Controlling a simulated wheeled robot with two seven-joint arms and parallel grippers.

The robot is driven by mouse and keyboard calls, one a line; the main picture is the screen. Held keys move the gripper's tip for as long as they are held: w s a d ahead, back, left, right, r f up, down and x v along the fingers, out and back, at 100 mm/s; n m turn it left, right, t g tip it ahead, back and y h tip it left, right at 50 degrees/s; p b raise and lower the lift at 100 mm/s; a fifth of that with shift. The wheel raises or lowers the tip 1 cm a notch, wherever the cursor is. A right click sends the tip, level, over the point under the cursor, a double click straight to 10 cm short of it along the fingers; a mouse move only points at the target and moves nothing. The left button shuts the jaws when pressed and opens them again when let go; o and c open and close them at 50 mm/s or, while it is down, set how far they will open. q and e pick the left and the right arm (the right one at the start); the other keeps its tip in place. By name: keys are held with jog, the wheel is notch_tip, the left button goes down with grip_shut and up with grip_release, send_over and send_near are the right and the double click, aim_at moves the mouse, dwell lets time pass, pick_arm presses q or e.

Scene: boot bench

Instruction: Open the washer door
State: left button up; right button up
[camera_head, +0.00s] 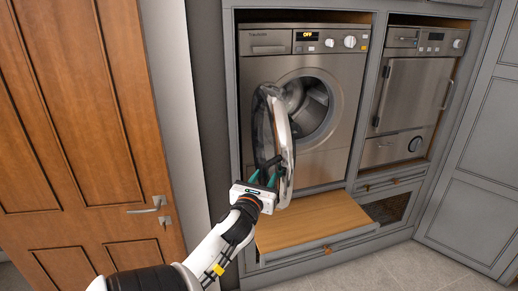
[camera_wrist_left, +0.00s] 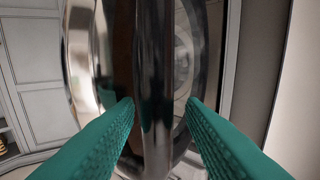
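The washer (camera_head: 335,80) is a steel front-loader in a grey cabinet, and its display reads OFF. Its round door (camera_head: 286,140) stands swung out to the left, and the drum opening (camera_head: 308,106) shows. My left gripper (camera_head: 263,178) is at the lower part of the door, on its outer side. In the left wrist view its teal fingers (camera_wrist_left: 160,108) are apart, with the dark glossy door edge (camera_wrist_left: 154,60) upright between them. A gap shows beside the fingertips; contact is not clear. My right gripper is out of view.
A pulled-out wooden shelf (camera_head: 310,224) lies below the washer. A second steel appliance (camera_head: 412,92) stands to the right. A brown wooden room door (camera_head: 80,130) with a lever handle is at the left. Bare floor (camera_head: 390,268) shows at the lower right.

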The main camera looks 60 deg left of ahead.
pick_arm(q)
jog(key=b+v, duration=0.1)
jog(key=v, duration=1)
jog(key=shift+s, duration=0.3)
